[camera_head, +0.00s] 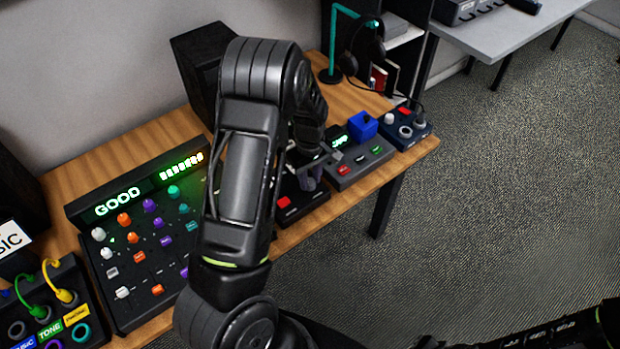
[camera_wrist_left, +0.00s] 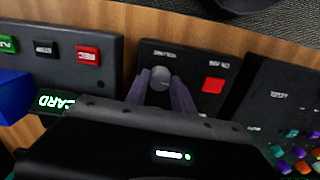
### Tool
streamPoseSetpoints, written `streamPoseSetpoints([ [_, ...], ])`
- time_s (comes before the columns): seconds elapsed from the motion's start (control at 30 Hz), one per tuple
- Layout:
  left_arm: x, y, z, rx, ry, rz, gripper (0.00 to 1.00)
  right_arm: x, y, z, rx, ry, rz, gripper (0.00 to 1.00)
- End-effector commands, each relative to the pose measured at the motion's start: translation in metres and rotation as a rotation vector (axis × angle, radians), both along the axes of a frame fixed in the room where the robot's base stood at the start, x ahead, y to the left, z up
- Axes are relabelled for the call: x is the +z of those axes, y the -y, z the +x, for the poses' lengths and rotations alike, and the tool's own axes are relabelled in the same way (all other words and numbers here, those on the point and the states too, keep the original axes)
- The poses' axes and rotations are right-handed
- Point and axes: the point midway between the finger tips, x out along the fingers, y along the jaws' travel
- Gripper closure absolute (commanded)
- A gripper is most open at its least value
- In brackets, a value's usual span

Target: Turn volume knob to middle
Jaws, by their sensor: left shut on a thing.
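The volume knob (camera_wrist_left: 161,77) is a round grey knob on a small black box (camera_wrist_left: 213,62), under a printed "VOLUME" label. A red button (camera_wrist_left: 213,85) sits beside it. In the left wrist view my left gripper (camera_wrist_left: 163,88) has its two purple-grey fingers on either side of the knob, shut on it. In the head view my left gripper (camera_head: 312,172) is over the same box (camera_head: 303,203), and my arm and fingers hide the knob there. The knob's pointing direction is not clear. My right gripper does not clearly show.
A mixer panel (camera_head: 112,272) with a lit "GOOD" display is left of the volume box. A grey box (camera_head: 360,170) with red, black and green buttons and a blue block (camera_head: 362,126) stand to the right. A headphone stand (camera_head: 331,76) is behind.

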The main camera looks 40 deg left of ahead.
Motion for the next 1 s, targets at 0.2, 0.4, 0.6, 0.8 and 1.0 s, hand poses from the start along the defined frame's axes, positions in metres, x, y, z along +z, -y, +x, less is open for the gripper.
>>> streamPoseSetpoints([
  [0.2, -0.002, 0.0, 0.0, -0.116, 0.002, -0.001, 1.0, -0.01, 0.0, 0.001, 0.001, 0.003, 0.003, 1.0],
  [0.4, -0.003, 0.0, 0.001, -0.279, 0.002, 0.0, 1.0, -0.02, -0.001, 0.003, 0.002, 0.008, 0.005, 1.0],
  [0.6, -0.003, 0.0, 0.001, -0.466, 0.003, 0.0, 1.0, -0.031, -0.002, 0.004, 0.003, 0.012, 0.008, 1.0],
  [0.8, -0.002, 0.0, 0.001, -0.658, 0.003, 0.001, 1.0, -0.041, -0.003, 0.005, 0.005, 0.017, 0.012, 1.0],
  [1.0, -0.002, 0.0, 0.001, -0.848, 0.002, 0.001, 1.0, -0.05, -0.003, 0.006, 0.006, 0.02, 0.014, 1.0],
])
